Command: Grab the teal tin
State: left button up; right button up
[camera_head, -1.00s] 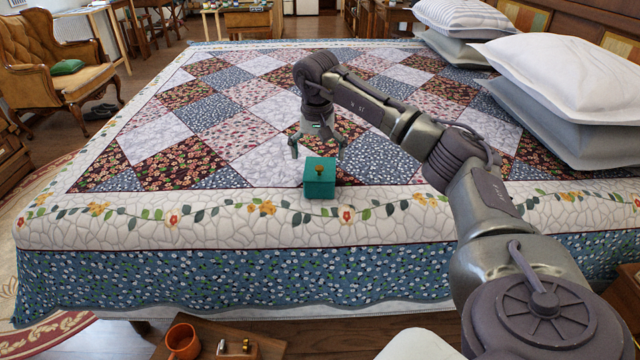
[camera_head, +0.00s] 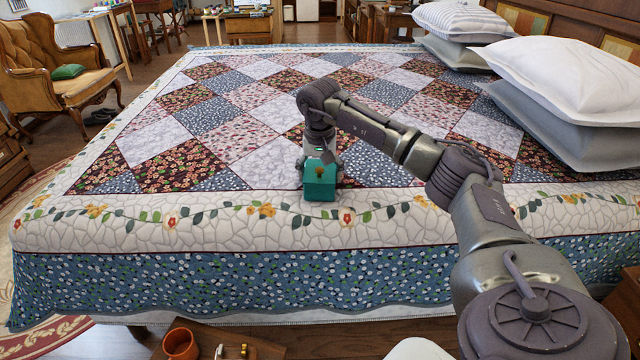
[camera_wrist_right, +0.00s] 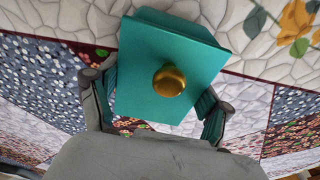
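The teal tin (camera_head: 319,190), a small box with a lid and a round gold knob, is at the near edge of the quilted bed. It also fills the upper middle of the right wrist view (camera_wrist_right: 150,45), seen from above. My right gripper (camera_head: 320,168) comes from behind it with one finger on each side. In the right wrist view both fingers (camera_wrist_right: 158,108) lie close along the tin's sides and appear to press on it. The tin's underside is hidden, so I cannot tell whether it is off the quilt. My left gripper is out of view.
The patchwork bed (camera_head: 120,220) is flat and clear around the tin. Pillows (camera_head: 565,75) are stacked at the right. Below the near edge, an orange mug (camera_head: 181,345) stands on a wooden surface. An armchair (camera_head: 60,75) is at the left.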

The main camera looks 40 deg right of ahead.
jog(key=shift+c, duration=1.4)
